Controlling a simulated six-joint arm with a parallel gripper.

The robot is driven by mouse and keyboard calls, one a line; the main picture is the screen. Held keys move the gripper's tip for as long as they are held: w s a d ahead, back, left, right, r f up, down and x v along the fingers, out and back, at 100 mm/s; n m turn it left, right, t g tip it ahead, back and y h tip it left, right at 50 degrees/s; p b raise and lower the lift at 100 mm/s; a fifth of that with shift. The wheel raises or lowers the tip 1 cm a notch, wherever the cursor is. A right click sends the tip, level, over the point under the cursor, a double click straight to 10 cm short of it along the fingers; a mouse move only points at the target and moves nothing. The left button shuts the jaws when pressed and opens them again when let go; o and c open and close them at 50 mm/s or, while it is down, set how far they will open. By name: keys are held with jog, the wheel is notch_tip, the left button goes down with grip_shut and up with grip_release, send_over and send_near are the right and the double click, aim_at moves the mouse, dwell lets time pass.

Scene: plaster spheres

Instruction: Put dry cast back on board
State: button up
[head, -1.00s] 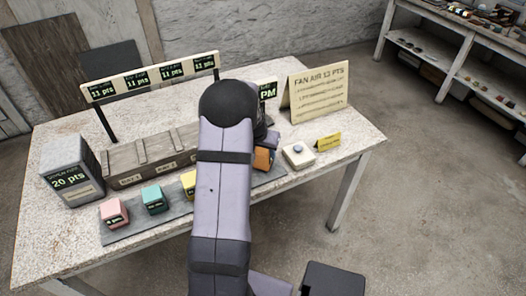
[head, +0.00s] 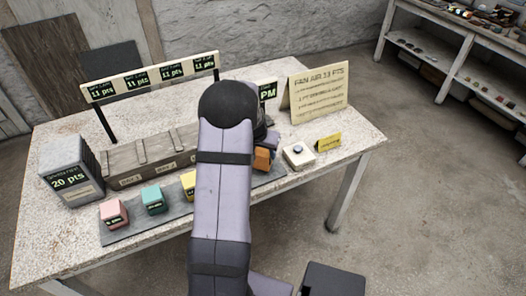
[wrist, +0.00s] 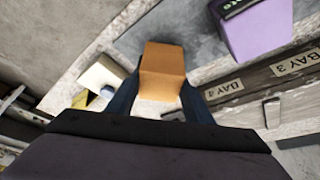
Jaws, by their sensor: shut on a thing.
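An orange block (wrist: 163,70) is between the two dark fingers of my gripper (wrist: 160,92) in the wrist view, and the gripper is shut on it. In the head view the orange block (head: 262,160) shows just right of my arm, at the right part of the grey board (head: 132,233). I cannot tell whether it touches the board. A pink block (head: 113,213), a teal block (head: 154,200) and a yellow block (head: 188,185) stand on the board. A purple block (wrist: 258,28) shows in the wrist view. My arm hides the board's middle and my gripper in the head view.
A wooden bay box (head: 148,160) lies behind the board. A grey 20 pts block (head: 72,172) stands at left. A white button box (head: 298,154), a yellow card (head: 328,142) and a fan air sign (head: 318,92) are at right. The tabletop's front left is clear.

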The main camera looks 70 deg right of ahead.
jog(key=shift+f+b, duration=0.65)
dwell(0.3)
jog(key=o, duration=1.5)
jog(key=shift+r, duration=0.1)
jog(key=shift+r+p, duration=1.35)
jog(key=shift+r, duration=0.55)
